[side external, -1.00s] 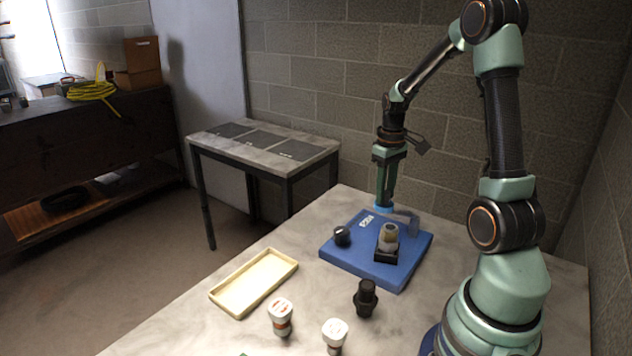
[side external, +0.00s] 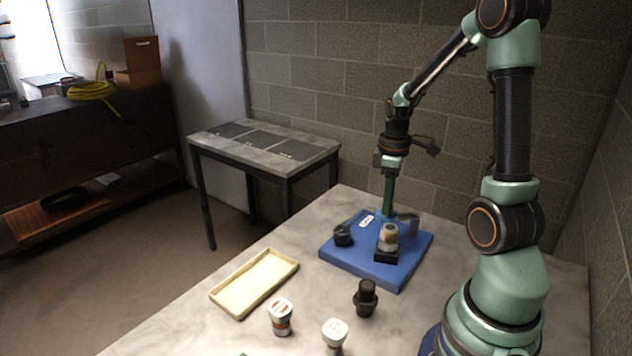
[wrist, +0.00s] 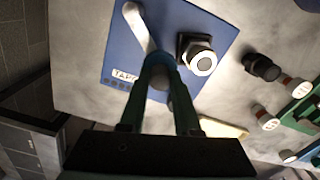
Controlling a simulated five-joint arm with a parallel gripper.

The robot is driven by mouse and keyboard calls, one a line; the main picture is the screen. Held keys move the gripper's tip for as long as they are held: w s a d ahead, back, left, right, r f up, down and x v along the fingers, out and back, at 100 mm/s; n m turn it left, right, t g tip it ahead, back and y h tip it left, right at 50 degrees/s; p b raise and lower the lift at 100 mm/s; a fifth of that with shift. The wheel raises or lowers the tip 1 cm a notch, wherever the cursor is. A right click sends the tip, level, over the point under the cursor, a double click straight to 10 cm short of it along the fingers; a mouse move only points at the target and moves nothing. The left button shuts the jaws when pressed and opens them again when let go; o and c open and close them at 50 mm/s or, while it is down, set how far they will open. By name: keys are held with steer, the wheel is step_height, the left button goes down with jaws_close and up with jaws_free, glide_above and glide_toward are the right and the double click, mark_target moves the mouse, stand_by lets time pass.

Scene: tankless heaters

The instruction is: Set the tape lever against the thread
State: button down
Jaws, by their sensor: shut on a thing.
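The blue board (side external: 345,257) lies on the marble table, with a small label (wrist: 124,76) near its edge that seems to read TAPE. The pale tape lever (wrist: 136,27) runs from the board's far side to my fingers in the wrist view; in the side view it is a grey shape (side external: 411,223) at the board's back corner. My gripper (side external: 388,213) points down and is shut on the lever's near end, which the fingers (wrist: 159,72) partly hide. The threaded fitting (side external: 388,234) stands upright in a black block, apart from the lever; it also shows in the wrist view (wrist: 203,63).
A black knob (side external: 343,235) sits on the board's left part. A cream tray (side external: 254,283), two white-capped containers (side external: 281,316) (side external: 335,333) and a black fitting (side external: 366,298) stand in front. A block wall rises behind the table.

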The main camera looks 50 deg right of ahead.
mark_target(391, 217)
steer(key=shift+s+a+r+n, duration=0.1)
steer(key=shift+s+a+n, duration=0.2)
steer(key=shift+n, duration=0.35)
steer(key=shift+s+a+n, duration=0.15)
steer(key=shift+s+n, duration=0.25)
steer(key=shift+n, duration=0.25)
steer(key=shift+s, duration=0.1)
steer(key=c, duration=0.6)
jaws_free()
step_height(391, 217, up, 12)
steer(key=shift+a+r, duration=0.1)
